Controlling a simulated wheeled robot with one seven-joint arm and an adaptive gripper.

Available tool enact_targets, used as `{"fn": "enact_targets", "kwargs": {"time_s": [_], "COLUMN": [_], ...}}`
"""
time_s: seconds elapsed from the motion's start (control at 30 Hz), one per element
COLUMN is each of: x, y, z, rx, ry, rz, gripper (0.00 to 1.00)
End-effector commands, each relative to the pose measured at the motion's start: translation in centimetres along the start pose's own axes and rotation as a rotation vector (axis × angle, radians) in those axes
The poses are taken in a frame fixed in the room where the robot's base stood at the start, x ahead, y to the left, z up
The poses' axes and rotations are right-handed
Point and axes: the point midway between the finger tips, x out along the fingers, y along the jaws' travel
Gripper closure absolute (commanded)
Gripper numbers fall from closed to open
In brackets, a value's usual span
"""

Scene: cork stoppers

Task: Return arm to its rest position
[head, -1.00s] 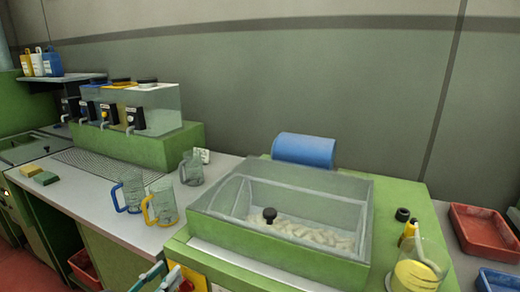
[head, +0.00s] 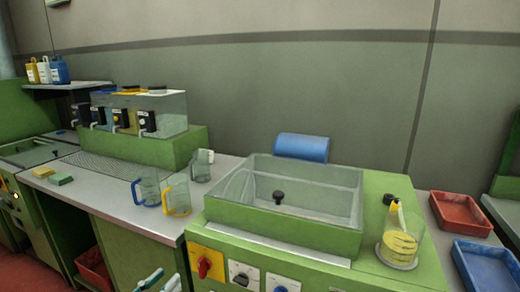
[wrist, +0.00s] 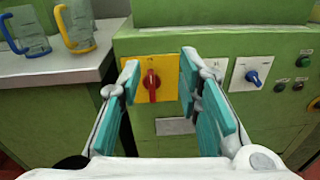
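My gripper (wrist: 159,72) is open and empty, its two teal-padded fingers spread wide in the wrist view. It points at the green machine's front, where a red rotary knob on a yellow plate (wrist: 168,66) shows between the fingertips. How far the fingertips are from the knob I cannot tell. In the head view my gripper (head: 161,281) shows only partly at the bottom edge, in front of the counter and left of the knob (head: 204,266).
Blue-handled (head: 149,187) and yellow-handled (head: 178,195) jugs stand near the counter's front edge. A clear vessel with yellow contents (head: 401,240), a red tray (head: 461,213) and a blue tray (head: 487,268) lie right.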

Motion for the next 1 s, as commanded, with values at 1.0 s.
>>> {"fn": "enact_targets", "kwargs": {"time_s": [1.0], "x": [10.9], "y": [-26.7], "z": [14.7], "rx": [0.837], "ry": [0.489], "rz": [-0.959], "gripper": [0.68]}}
